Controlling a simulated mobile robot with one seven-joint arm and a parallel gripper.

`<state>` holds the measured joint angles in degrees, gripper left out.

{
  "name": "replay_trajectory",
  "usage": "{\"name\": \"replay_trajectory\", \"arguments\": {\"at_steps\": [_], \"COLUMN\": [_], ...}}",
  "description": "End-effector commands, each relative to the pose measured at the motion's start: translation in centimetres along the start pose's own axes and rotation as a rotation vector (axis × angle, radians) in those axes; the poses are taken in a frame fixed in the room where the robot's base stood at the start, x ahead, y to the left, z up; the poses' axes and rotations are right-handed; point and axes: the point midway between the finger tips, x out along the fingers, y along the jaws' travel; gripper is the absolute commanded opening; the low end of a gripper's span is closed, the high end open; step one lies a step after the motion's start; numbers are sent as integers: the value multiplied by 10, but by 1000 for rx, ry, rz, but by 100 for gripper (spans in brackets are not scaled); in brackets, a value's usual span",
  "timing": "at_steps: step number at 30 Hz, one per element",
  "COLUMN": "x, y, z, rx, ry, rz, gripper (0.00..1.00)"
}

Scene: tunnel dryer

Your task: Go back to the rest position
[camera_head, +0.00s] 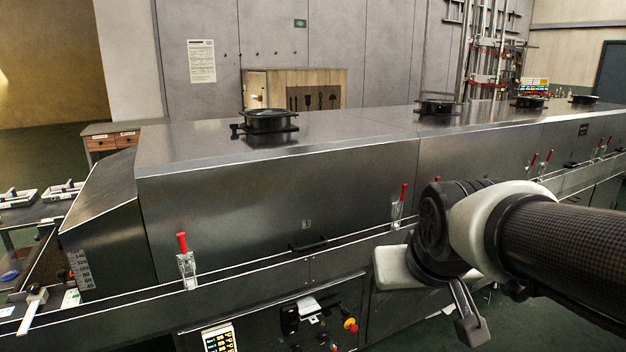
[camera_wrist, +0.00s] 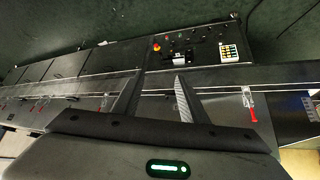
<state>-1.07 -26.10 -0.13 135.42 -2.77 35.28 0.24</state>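The tunnel dryer (camera_head: 240,195) is a long dark metal housing running from the left to the back right in the head view. My arm reaches in from the right of that view, in front of the dryer's side. In the wrist view my gripper (camera_wrist: 160,82) has its two fingers spread apart, with nothing seen between them. The dryer's side (camera_wrist: 75,72) and its control panel (camera_wrist: 200,50) show beyond the fingers, turned upside down. In the head view the fingers are largely hidden by the wrist.
Red-handled clamps (camera_head: 186,262) line the dryer's side rail. The control panel also shows low in the head view (camera_head: 325,325), with a red knob. Round fans (camera_head: 268,120) stand on top. A wooden tool cabinet (camera_head: 255,88) is behind. Dark floor (camera_wrist: 120,20) lies in front of the dryer.

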Motion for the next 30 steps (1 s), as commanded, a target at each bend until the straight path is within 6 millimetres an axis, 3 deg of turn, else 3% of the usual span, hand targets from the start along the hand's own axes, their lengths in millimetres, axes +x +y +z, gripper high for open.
{"name": "replay_trajectory", "arguments": {"at_steps": [3,10,12,20,27,30], "x": [-25,-55,-75,-122,-180,-195], "y": [0,-5,-4,-1,2,2], "z": [36,99,85,50,9,-1], "rx": [19,48,48,47,47,47], "ry": [-42,-121,-129,-128,-127,-127], "rz": [-5,-20,-21,-21,-21,-21], "gripper": [39,39,39,39,39,39]}}
